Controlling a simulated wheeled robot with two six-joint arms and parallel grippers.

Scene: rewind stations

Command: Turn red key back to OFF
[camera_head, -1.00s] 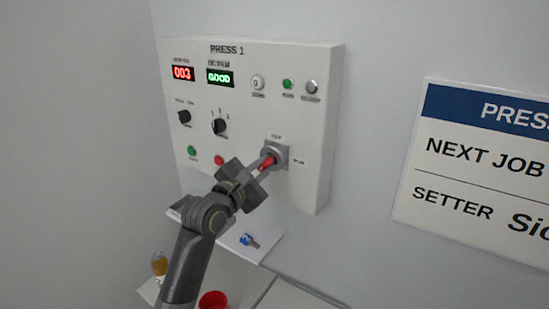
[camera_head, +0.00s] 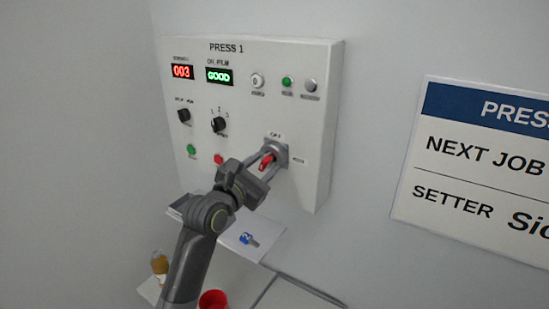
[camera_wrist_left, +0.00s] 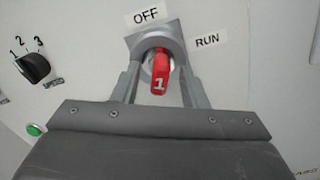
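The red key (camera_head: 267,161) sits in a round grey lock on the PRESS 1 panel, under the OFF label and left of the RUN label. In the left wrist view the key (camera_wrist_left: 160,76) bears a "1", and its grip is nearly in line with the picture's vertical. My left gripper (camera_head: 262,167) is at the lock, its fingers spread on either side of the key. In the left wrist view, the gripper (camera_wrist_left: 160,82) shows a gap between each finger and the key. My right gripper is not in view.
The white panel (camera_head: 296,100) also carries a black selector knob (camera_head: 218,125), buttons and two displays reading 003 and GOOD. Below is a shelf (camera_head: 225,235) with a blue-headed item (camera_head: 248,239). A red container (camera_head: 213,299) stands lower down. A sign hangs at right.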

